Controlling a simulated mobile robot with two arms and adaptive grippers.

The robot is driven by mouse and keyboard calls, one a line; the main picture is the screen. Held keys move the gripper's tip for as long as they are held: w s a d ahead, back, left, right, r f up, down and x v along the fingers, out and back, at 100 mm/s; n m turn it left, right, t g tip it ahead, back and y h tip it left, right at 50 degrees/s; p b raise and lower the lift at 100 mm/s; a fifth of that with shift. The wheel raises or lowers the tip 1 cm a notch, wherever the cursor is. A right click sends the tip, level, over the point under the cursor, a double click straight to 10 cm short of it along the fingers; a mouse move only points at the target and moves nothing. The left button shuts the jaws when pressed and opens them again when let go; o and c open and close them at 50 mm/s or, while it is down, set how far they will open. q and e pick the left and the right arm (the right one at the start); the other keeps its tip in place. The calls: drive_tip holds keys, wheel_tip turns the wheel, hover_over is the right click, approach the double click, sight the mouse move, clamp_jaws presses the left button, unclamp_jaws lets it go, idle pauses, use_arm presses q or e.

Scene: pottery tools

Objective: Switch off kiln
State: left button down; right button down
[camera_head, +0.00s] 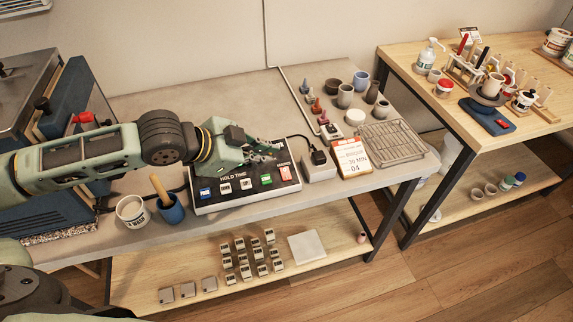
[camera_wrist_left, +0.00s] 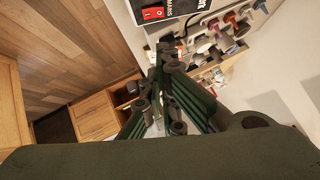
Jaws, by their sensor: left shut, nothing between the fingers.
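The kiln (camera_head: 25,85), a grey and blue box, stands at the left end of the grey table, partly hidden by my left arm. A black control panel (camera_head: 232,202) marked "HOLD TIME" lies on the table with blue, white, green and red switches. Its red switch (camera_head: 285,173) is at the right end; the left wrist view shows a red switch (camera_wrist_left: 153,13) beside the word "MAINS". My left gripper (camera_head: 272,148) is shut and empty, over the panel's back edge, behind the red and green switches. I cannot tell whether it touches the panel.
A white cup (camera_head: 132,211) and a blue cup (camera_head: 171,211) with a wooden handle stand left of the panel. A grey box with a black plug (camera_head: 318,157), a timer card (camera_head: 351,158) and a wire rack (camera_head: 393,141) are to the right. Small pots stand behind.

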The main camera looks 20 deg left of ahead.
use_arm(q)
drive_tip(key=p, duration=0.3)
hover_over(286, 178)
drive_tip(key=f, duration=0.9)
drive_tip(key=shift+s+d, duration=0.2)
drive_tip(key=shift+d, duration=0.05)
drive_tip(key=shift+w+a+f, duration=0.1)
drive_tip(key=shift+a+f, duration=0.1)
drive_tip(key=shift+f, duration=0.35)
drive_tip(key=shift+w+f, duration=0.1)
drive_tip(key=shift+f, duration=0.05)
